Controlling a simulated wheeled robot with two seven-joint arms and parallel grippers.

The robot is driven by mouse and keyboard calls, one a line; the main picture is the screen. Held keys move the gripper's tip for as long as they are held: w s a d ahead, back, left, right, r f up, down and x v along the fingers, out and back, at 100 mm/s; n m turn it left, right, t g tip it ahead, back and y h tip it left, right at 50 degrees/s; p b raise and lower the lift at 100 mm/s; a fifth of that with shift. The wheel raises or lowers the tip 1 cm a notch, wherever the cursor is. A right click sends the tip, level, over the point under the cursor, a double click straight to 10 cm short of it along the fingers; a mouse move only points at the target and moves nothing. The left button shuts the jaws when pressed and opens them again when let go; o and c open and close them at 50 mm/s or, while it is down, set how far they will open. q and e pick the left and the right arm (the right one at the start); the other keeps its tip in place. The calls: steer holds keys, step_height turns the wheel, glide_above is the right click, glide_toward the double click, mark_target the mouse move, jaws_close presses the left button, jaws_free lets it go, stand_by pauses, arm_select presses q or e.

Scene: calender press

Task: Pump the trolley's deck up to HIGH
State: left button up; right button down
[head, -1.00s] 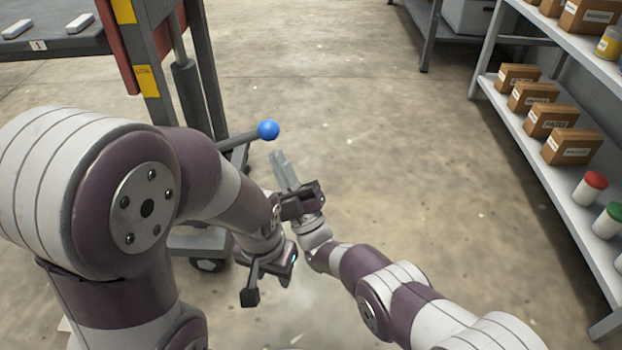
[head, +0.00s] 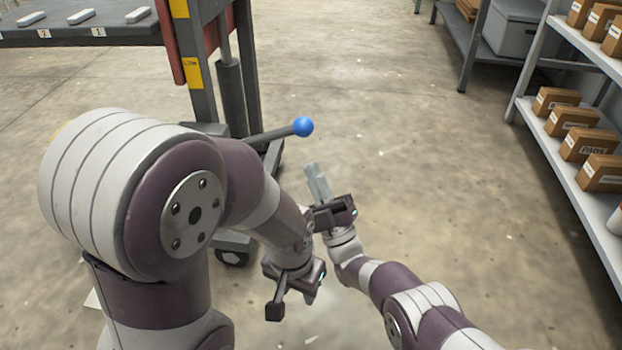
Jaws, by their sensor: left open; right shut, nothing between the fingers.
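The trolley stands at upper left, with a dark upright frame (head: 200,65), a dark cylinder (head: 232,100) and yellow marks, one a LOW label (head: 193,73). A pump lever (head: 270,136) with a blue ball (head: 302,126) sticks out to the right from the trolley. My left gripper (head: 276,310) is open and empty, low in the picture and well below the ball. My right gripper (head: 318,180) is shut with nothing in it; its grey fingers point up the picture, a little below the ball and apart from it. My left arm hides the lower trolley and the lever's root.
A dark surface (head: 120,37) with pale bars and number labels is at top left. A shelf rack (head: 556,165) with cardboard boxes (head: 571,121) stands on the right; another shelf with a grey bin (head: 510,38) is behind. The floor (head: 420,150) between is clear.

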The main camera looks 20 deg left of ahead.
arm_select(q)
steer(key=shift+w+r+p, duration=0.2)
steer(key=shift+r+p, duration=0.45)
steer(key=shift+r, duration=0.4)
steer(key=shift+w+r+p, duration=0.15)
steer(key=shift+r+p, duration=0.5)
steer(key=shift+r, duration=0.4)
arm_select(e)
steer(key=a+v, duration=0.1)
steer(key=v, duration=0.8)
steer(key=shift+f, duration=0.4)
steer(key=shift+a, duration=0.1)
